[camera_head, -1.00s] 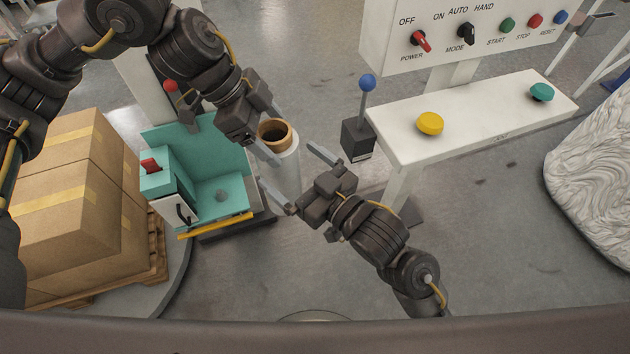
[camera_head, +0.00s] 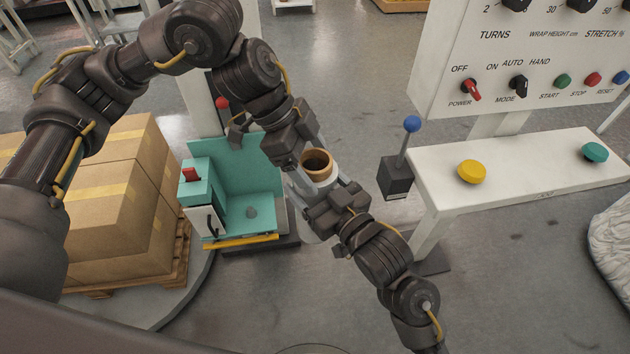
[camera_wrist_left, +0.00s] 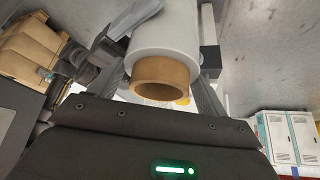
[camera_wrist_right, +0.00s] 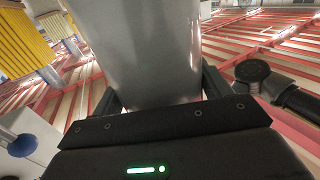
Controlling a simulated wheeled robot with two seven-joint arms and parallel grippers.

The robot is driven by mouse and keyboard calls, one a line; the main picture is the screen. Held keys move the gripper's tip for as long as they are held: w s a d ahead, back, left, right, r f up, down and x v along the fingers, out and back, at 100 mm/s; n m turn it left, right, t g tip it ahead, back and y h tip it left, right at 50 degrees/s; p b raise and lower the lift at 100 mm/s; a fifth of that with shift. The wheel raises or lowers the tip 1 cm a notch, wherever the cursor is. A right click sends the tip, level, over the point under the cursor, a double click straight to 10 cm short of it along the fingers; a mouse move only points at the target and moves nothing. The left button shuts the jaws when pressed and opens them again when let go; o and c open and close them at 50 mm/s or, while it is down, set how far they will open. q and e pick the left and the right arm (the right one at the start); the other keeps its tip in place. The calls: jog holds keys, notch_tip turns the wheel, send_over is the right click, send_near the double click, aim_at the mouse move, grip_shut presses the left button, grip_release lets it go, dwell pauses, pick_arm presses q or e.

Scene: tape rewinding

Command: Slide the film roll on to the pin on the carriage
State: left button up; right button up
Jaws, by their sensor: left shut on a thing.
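The film roll (camera_head: 326,178), white film on a brown core, is held roughly upright right of the teal carriage (camera_head: 228,158). My left gripper (camera_head: 308,176) is shut on the roll near its upper end. In the left wrist view the roll (camera_wrist_left: 165,40) lies between the fingers, its open core facing the camera. My right gripper (camera_head: 320,192) is at the roll from the front right. In the right wrist view its fingers lie against both sides of the roll (camera_wrist_right: 150,50). The roll's lower end is partly hidden.
Stacked boxes (camera_head: 115,215) stand on a pallet left of the carriage. A lever with a blue knob (camera_head: 411,124) and a white control desk (camera_head: 530,165) stand to the right. A red-knobbed lever (camera_head: 222,103) is behind the carriage. Open floor lies in front.

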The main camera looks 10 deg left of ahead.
jog(key=c, duration=0.7)
pick_arm(q)
jog(key=o, duration=2)
pick_arm(e)
jog(key=shift+r, duration=0.1)
pick_arm(q)
jog(key=v, duration=1.2)
